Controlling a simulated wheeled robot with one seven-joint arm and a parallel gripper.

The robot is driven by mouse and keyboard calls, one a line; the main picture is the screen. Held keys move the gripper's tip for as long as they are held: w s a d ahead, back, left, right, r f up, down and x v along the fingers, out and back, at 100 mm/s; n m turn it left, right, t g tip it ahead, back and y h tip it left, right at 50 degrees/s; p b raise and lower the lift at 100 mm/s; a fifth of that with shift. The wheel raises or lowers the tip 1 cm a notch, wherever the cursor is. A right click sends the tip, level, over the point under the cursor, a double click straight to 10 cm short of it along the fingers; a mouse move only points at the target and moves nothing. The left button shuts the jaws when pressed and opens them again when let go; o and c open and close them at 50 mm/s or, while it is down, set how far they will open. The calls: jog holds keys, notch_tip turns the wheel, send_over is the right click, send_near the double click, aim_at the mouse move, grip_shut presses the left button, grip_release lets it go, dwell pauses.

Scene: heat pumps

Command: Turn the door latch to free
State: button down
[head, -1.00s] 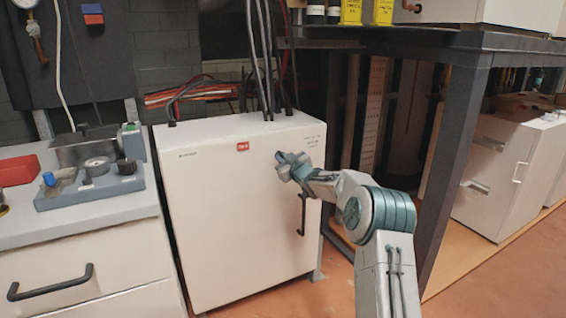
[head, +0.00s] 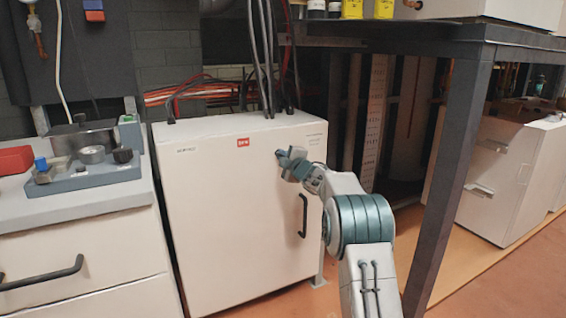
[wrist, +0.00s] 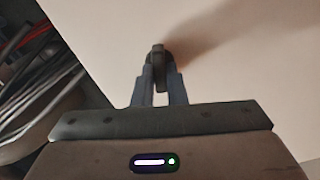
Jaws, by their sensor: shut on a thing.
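The white cabinet (head: 225,235) stands in the middle of the head view, its front door closed, with a black bar handle (head: 304,215) at the right of the door. My gripper (head: 283,158) is at the upper right of the door, above the handle. In the wrist view my gripper (wrist: 159,85) is shut on the small dark door latch (wrist: 158,62), which stands out from the pale door face. In the head view the gripper hides most of the latch.
A grey bench with drawers (head: 75,245) stands at the left, with a grey fixture (head: 85,178) and a red box (head: 15,160) on it. A dark steel table frame (head: 455,160) stands close to my arm at the right. Cables rise from the cabinet's top.

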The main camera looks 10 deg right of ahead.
jog(key=shift+f+n+b, duration=0.1)
jog(key=shift+n+b, duration=0.65)
jog(key=shift+n, duration=0.75)
jog(key=c, duration=1.5)
grip_release()
jog(key=shift+o, duration=0.2)
jog(key=p+v, duration=0.1)
jog(key=v, duration=1.3)
